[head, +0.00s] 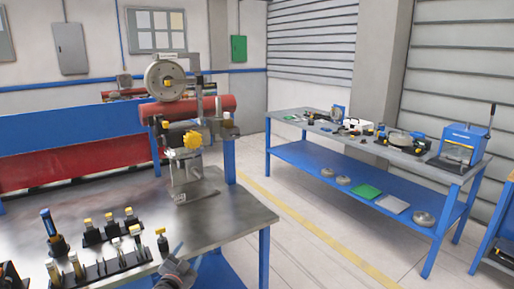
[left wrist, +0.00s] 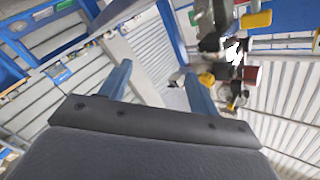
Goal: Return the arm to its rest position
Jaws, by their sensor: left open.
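My left gripper (head: 176,258) shows at the bottom of the head view, near the front edge of the metal workbench (head: 240,212). In the left wrist view its two blue fingers (left wrist: 160,88) stand apart with nothing between them. The gripper is beside the rack of yellow- and pale-topped tools (head: 100,268), just to its right; I cannot tell whether they touch. My right gripper is in neither view.
A machine with a round wheel (head: 166,82) and a yellow knob stands at the bench's back. Black holders (head: 110,232) and a blue-handled tool (head: 50,228) stand at left. A second blue table (head: 378,150) with parts is at right. Floor between the tables is clear.

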